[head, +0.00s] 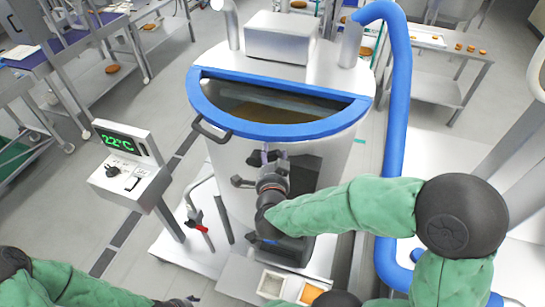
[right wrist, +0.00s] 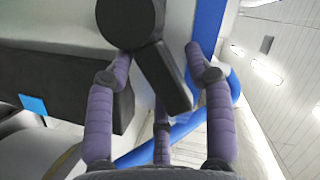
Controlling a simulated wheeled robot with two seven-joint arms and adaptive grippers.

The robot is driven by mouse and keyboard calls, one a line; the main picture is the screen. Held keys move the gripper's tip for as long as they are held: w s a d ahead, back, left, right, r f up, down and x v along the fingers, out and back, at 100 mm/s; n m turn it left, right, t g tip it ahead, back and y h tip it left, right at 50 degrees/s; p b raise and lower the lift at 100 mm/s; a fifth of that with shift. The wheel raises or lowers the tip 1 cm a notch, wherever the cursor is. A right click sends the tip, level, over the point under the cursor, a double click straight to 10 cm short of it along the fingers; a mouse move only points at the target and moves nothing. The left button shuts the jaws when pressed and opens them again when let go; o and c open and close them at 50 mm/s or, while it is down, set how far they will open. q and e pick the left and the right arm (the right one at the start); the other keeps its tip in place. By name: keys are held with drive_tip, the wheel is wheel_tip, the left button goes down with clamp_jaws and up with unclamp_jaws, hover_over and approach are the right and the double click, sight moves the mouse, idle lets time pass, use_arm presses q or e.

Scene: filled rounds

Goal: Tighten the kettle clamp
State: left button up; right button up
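The kettle (head: 222,165) is a large pale metal vessel with a blue rim and brown contents. My right gripper (head: 268,158) is at its front wall, beside dark fittings that the hand partly hides. In the right wrist view, a dark round knob with a bar (right wrist: 168,75), possibly the clamp's handle, lies between the purple-grey fingers of the right gripper (right wrist: 160,60). The fingers are spread around the bar. A gap shows between the bar and the right-hand finger; contact at the left one is unclear. My left gripper (head: 182,302) is cut off at the bottom edge.
A control box reading 22°C (head: 128,170) stands left of the kettle. A blue hose (head: 397,110) runs down its right side. A two-part tray (head: 290,288) lies below the kettle front. Wheeled tables (head: 440,85) stand behind; the floor at left has free room.

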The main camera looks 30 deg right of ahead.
idle(0.3)
drive_tip(key=v, duration=1.2)
idle(0.3)
